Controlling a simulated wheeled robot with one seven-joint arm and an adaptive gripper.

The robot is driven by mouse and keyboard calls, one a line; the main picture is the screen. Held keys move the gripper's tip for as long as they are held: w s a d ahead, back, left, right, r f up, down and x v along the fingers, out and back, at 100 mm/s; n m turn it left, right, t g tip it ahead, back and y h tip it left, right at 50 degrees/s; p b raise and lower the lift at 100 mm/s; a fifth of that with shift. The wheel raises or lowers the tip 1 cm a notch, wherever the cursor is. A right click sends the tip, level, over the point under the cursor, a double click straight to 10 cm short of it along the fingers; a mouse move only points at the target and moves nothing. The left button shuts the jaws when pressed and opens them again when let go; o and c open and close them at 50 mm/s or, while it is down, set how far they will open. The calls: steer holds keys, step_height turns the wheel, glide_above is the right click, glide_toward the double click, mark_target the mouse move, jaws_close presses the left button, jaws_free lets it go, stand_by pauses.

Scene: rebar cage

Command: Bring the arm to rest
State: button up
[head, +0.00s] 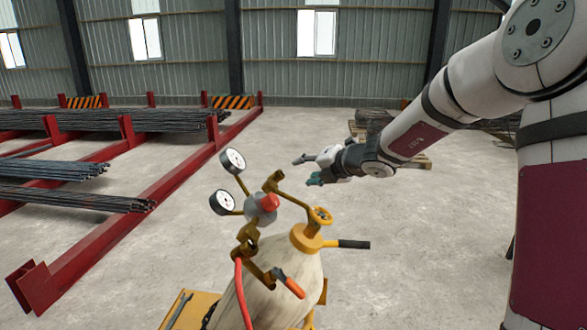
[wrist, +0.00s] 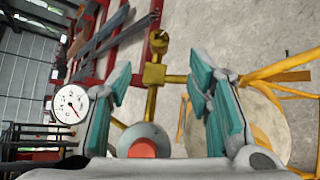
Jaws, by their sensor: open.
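My arm (head: 440,120) reaches in from the right in the head view, bent at a large joint, with its lower part sloping down to the left. My gripper (head: 303,171) is at its end, open and empty, with its two fingers pointing left. In the picture it sits above and behind the gas cylinder's valve. In the wrist view the teal finger pads of my gripper (wrist: 163,95) stand apart, and the brass regulator pipe (wrist: 153,80) shows beyond the gap. No contact between the fingers and the regulator is visible.
A gas cylinder (head: 275,275) carries a regulator with a red knob (head: 268,202), two gauges (head: 232,161) and a yellow valve wheel (head: 320,215). A red hose (head: 240,295) hangs from it. Red racks (head: 150,220) hold rebar at left.

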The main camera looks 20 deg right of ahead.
steer(key=shift+a, duration=0.1)
steer(key=s+a+r+n+g+b, duration=0.1)
steer(key=s+a+n+g, duration=0.1)
steer(key=s+a+n, duration=0.75)
steer(key=s+a+r+n+g+b, duration=0.1)
steer(key=s+a+n+g+b, duration=0.15)
steer(key=s+n, duration=0.75)
steer(key=s+d+f+n+g+h+b, duration=0.1)
steer(key=s+d+f+n+h, duration=0.1)
steer(key=s+n, duration=0.5)
steer(key=s+d+f+n+g+h+b, duration=0.1)
steer(key=s+d+n, duration=0.4)
steer(key=n, duration=1.1)
steer(key=s+f+h, duration=0.1)
steer(key=s, duration=0.2)
steer(key=shift+s+d+f+h, duration=0.15)
steer(key=shift+s+d+h, duration=0.15)
steer(key=shift+h, duration=0.1)
steer(key=shift+n, duration=0.25)
